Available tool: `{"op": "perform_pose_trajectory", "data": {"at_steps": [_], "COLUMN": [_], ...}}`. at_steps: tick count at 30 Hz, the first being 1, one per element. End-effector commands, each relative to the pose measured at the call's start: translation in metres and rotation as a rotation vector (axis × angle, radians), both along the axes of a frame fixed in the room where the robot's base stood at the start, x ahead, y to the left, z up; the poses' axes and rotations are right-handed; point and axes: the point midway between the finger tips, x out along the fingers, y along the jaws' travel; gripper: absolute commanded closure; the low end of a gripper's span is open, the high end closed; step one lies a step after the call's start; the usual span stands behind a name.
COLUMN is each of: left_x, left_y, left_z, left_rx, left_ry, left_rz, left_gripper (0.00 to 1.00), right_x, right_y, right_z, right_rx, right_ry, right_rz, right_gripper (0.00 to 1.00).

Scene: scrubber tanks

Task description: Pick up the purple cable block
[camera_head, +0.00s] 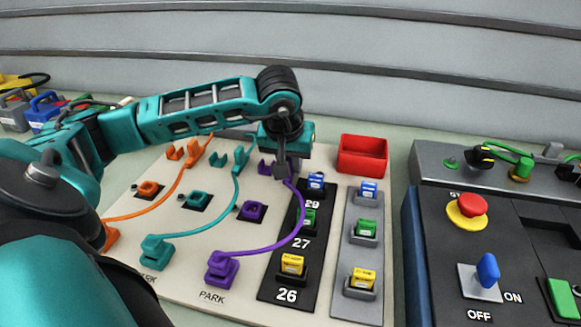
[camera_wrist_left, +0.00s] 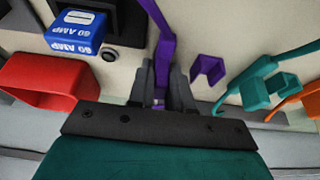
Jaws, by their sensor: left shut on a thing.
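My left gripper (camera_head: 285,172) is shut on the purple cable block, which shows as a narrow purple piece (camera_wrist_left: 162,75) between the dark fingers in the left wrist view. The fingers hide much of it. The purple cable (camera_head: 300,225) curves from the gripper down to a purple block (camera_head: 222,268) at the PARK mark on the pale board. A small purple cradle (camera_head: 265,165) sits just left of the gripper; it looks empty in the left wrist view (camera_wrist_left: 208,70). A purple-framed socket (camera_head: 253,211) lies on the board. My right gripper is not in view.
A red bin (camera_head: 362,154) stands right of the gripper. Black (camera_head: 272,285) and grey (camera_head: 350,250) strips hold blue, green and yellow blocks. Teal (camera_head: 237,190) and orange (camera_head: 160,205) cables lie left. A control panel (camera_head: 440,270) with a red button stands right.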

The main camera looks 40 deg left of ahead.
Motion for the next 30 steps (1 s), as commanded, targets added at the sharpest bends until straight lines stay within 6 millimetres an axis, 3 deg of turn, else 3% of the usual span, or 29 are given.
{"op": "perform_pose_trajectory", "data": {"at_steps": [11,17,23,30], "left_x": [0.0,0.001,0.001,0.001], "left_y": [0.0,0.0,0.0,0.0], "left_z": [0.001,0.012,0.045,0.107], "left_rx": [0.0,0.001,0.0,-0.001], "left_ry": [-0.001,-0.003,-0.005,-0.007], "left_rz": [0.0,0.001,0.0,0.0], "left_gripper": [1.0,1.0,1.0,1.0], "right_x": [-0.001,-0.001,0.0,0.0], "right_y": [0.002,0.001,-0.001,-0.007], "right_z": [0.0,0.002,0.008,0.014], "right_rx": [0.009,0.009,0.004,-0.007], "right_ry": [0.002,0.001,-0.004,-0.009], "right_rz": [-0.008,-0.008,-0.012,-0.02], "right_gripper": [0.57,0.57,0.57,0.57]}}
